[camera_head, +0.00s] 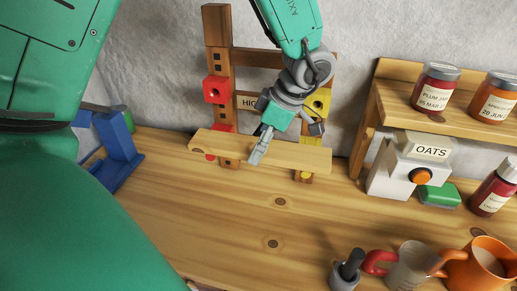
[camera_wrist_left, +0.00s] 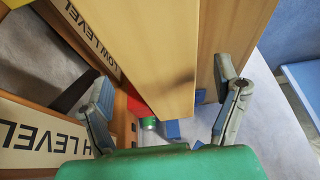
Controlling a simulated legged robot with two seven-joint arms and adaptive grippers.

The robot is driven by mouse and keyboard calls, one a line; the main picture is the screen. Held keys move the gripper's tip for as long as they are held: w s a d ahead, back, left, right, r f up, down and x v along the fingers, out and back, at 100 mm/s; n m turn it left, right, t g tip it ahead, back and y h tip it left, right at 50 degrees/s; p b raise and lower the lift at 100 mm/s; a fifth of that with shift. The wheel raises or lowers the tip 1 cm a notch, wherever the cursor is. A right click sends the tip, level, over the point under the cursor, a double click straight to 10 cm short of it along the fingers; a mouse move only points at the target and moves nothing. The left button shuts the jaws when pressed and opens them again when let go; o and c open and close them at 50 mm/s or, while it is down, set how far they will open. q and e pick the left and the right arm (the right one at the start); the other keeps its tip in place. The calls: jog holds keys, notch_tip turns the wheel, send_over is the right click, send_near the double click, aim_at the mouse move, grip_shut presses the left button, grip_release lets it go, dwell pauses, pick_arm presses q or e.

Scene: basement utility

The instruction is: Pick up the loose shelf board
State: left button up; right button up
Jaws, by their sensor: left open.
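The loose shelf board (camera_head: 298,155) is a long pale wooden plank in front of the low part of a brown upright rack (camera_head: 219,55). In the head view it lies roughly level across both posts. What bears it is partly hidden. My left gripper (camera_head: 288,138) is open at the board's upper edge, one finger in front of it. In the left wrist view, the board (camera_wrist_left: 150,60) extends between the spread fingers of my left gripper (camera_wrist_left: 163,108); I cannot tell whether they touch it. My right gripper is not in view.
The rack has red brackets (camera_head: 216,90) and yellow brackets (camera_head: 318,103). A jar shelf (camera_head: 390,95), an oats dispenser (camera_head: 390,172) and mugs (camera_head: 407,268) stand at the right. A blue stand (camera_head: 118,150) is at left. The middle bench (camera_head: 220,215) is clear.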

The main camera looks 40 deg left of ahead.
pick_arm(q)
jog(key=shift+f, duration=0.35)
jog(key=shift+d, duration=0.25)
jog(key=shift+s+a, duration=0.1)
jog(key=shift+a, duration=0.3)
jog(key=c, duration=1.4)
